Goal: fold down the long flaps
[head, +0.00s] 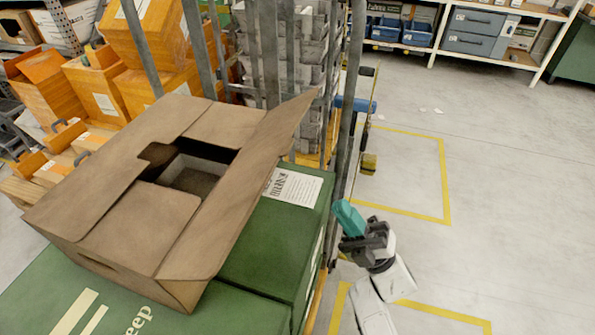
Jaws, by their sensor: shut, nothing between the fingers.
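An open brown cardboard box (150,285) sits on top of green boxes. Its two short flaps, the far one (225,125) and the near one (150,220), lie folded inward, with a dark gap between them into the box. The right long flap (245,190) stands up, tilted outward to the right. The left long flap (105,175) runs along the left side at a low angle; I cannot tell clearly which way it leans. My gripper (347,216), with teal fingers, is shut and empty, right of the box and apart from it, beside the green stack.
The green boxes (270,250) bear a white label (293,187). Grey metal posts (352,100) rise behind and right of the box. Orange bins (130,95) fill the left back. Open floor (500,190) with yellow lines lies to the right; shelves (480,30) stand far back.

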